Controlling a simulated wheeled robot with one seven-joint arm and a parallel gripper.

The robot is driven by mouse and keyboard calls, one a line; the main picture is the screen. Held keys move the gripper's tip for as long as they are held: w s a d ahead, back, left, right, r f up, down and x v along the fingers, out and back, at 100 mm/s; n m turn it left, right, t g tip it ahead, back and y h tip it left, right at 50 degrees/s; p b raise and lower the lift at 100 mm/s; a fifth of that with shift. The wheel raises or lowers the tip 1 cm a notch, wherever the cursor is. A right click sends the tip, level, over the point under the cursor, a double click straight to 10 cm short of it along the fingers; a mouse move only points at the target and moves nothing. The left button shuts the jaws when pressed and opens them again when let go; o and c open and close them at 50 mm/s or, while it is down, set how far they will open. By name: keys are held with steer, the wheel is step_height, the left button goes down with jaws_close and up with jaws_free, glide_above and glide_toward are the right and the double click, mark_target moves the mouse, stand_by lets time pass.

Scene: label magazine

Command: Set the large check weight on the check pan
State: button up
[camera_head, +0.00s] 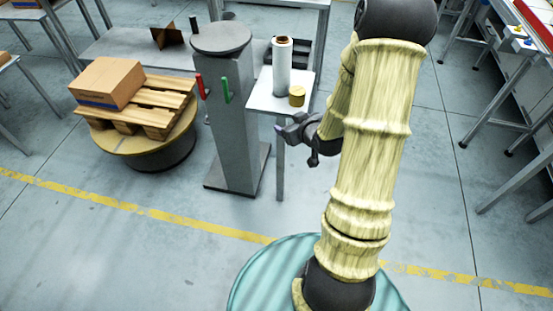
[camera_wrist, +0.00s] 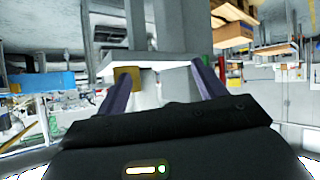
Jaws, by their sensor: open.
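A short brass-coloured cylinder (camera_head: 297,96), which looks like the check weight, stands upright on a small white table (camera_head: 262,103). In the wrist view, which looks upside down, the cylinder (camera_wrist: 136,76) shows beside the left finger. My gripper (camera_head: 284,132) is open and empty, in front of the table and apart from the cylinder. Its two purple fingers are spread in the wrist view (camera_wrist: 160,72). A round grey disc (camera_head: 220,38) tops a grey column left of the table; it may be the check pan, but I cannot tell for sure.
A white roll (camera_head: 282,70) stands behind the cylinder on the same table. The grey column (camera_head: 233,130) carries a red handle (camera_head: 201,86) and a green handle (camera_head: 225,90). A pallet (camera_head: 150,108) with a cardboard box (camera_head: 107,83) is at left. The floor in front is clear.

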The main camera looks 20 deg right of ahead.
steer(key=s+a+r+m+g, duration=0.1)
steer(key=s+a+r+g, duration=0.2)
steer(key=s+a, duration=0.3)
steer(key=s+a+r+m+g, duration=0.1)
steer(key=s+a+r+g, duration=0.2)
steer(key=s, duration=0.7)
steer(key=a+g, duration=0.2)
steer(key=shift+a+r+g+h, duration=0.25)
steer(key=shift+a+g+h, duration=0.05)
steer(key=shift+a+g, duration=0.1)
